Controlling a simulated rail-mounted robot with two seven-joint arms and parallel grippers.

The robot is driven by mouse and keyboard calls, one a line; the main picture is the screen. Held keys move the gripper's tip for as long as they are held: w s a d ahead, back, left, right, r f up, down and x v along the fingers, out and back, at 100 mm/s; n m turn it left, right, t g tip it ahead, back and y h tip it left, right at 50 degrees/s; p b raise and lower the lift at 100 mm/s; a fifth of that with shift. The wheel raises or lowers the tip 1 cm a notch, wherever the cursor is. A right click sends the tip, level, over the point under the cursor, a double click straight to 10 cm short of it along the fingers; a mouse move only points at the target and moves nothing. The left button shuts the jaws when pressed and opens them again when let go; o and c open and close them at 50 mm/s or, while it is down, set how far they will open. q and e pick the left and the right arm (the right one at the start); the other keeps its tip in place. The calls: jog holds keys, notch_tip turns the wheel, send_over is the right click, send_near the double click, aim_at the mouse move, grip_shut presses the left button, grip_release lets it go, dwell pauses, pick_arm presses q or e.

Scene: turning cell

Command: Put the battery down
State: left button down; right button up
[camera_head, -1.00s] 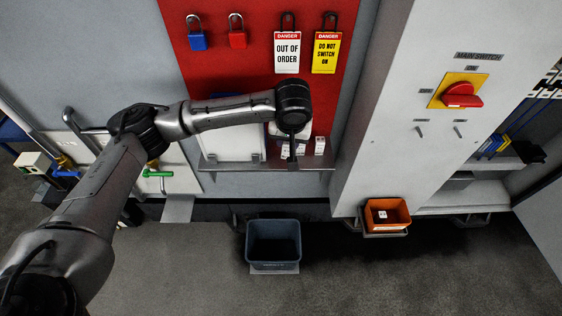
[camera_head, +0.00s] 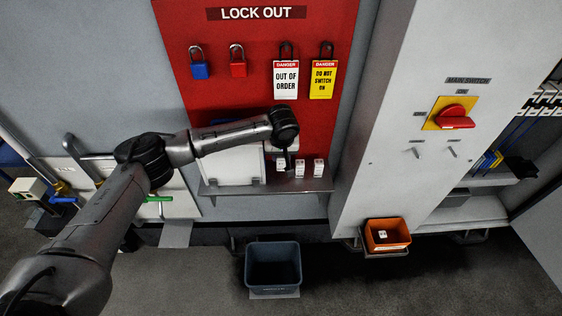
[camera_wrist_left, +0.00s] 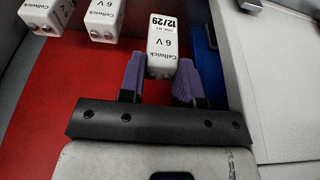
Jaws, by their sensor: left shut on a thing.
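My left gripper (camera_head: 284,161) is at the shelf under the red lockout board. The same battery (camera_head: 280,166) shows small in the head view, left of two similar batteries (camera_head: 299,170) (camera_head: 318,168) on the grey shelf (camera_head: 262,188). In the wrist view those two (camera_wrist_left: 103,18) (camera_wrist_left: 42,15) are to its left, apart from it. I cannot tell whether the held battery touches the shelf. My right gripper is not in view.
A white box-like thing (camera_head: 232,168) stands on the shelf's left part. An orange bin (camera_head: 388,224) at right holds a small white object. Padlocks and danger tags hang on the red board (camera_head: 235,115).

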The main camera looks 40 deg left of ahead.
aim_at(281, 162)
pick_arm(q)
jog(key=shift+f, duration=1.85)
jog(key=shift+f, duration=0.15)
jog(key=c, duration=0.8)
grip_release()
jog(key=v, duration=1.2)
jog(key=s+d+f+m+t+h, duration=0.1)
jog(key=s+d+f+m+h, duration=0.3)
jog(key=s+d+f+m, duration=0.9)
jog(key=s+f+n+y, duration=0.1)
jog(key=s+f, duration=0.3)
jog(key=s, duration=0.8)
jog(key=s+d+f+n, duration=0.1)
jog(key=s+f, duration=0.4)
jog(key=s, duration=0.6)
jog(key=shift+s+n+t+y+b, duration=0.3)
jog(key=shift+s+y+b, duration=0.1)
jog(key=shift+b, duration=0.05)
